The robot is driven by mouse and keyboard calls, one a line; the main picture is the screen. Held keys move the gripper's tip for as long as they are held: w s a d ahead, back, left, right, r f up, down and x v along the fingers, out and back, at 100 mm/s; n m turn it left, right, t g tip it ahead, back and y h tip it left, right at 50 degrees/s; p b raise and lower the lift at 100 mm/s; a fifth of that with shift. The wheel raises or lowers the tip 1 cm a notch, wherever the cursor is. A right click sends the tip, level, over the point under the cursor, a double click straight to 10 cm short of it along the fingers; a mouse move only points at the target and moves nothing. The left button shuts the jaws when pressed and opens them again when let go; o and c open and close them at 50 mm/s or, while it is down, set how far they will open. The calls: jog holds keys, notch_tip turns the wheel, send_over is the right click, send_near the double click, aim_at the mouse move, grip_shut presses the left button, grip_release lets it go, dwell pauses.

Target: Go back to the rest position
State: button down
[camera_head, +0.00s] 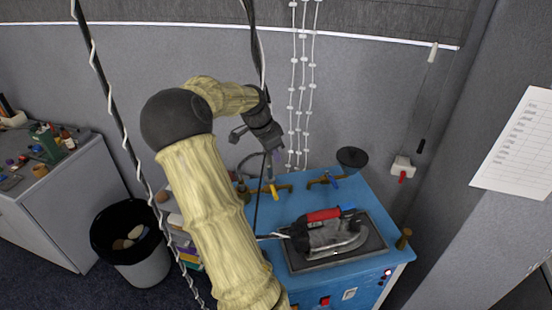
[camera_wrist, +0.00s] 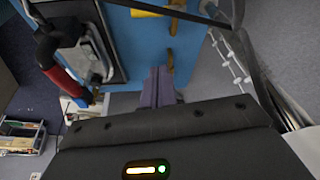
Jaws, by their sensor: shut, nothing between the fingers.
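My gripper (camera_head: 269,172) is at the end of my bent arm, over the back left part of the blue table (camera_head: 365,205). In the wrist view its fingers (camera_wrist: 159,82) are together, with nothing between them. The iron (camera_head: 330,232), with a red handle, sits on a dark plate (camera_head: 375,249) on the table, to the right of my gripper and apart from it. The iron also shows at the upper left of the wrist view (camera_wrist: 62,76). My forearm hides part of the table's left side.
A black-lined bin (camera_head: 143,268) and grey cabinet (camera_head: 75,205) stand left. White-beaded cords (camera_head: 291,100) hang behind. Open wall space lies above.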

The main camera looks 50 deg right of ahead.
jog(key=shift+a+f, duration=0.1)
jog(key=shift+a, duration=0.05)
jog(key=s+a+f+n+t+y+b, duration=0.1)
jog(key=s+a+f+n, duration=0.1)
jog(key=a+n, duration=0.5)
jog(key=s+a+f+n+t+y+b, duration=0.1)
jog(key=a+n, duration=0.6)
jog(key=a, duration=1)
jog(key=s+a+f+n+t+y+b, duration=0.1)
jog(key=s+a+f+n, duration=0.4)
jog(key=a, duration=0.8)
jog(key=s+n+t+b, duration=0.1)
jog(key=n+b, duration=0.1)
jog(key=n, duration=0.1)
jog(key=shift+f+y, duration=0.25)
jog(key=shift+y, duration=0.15)
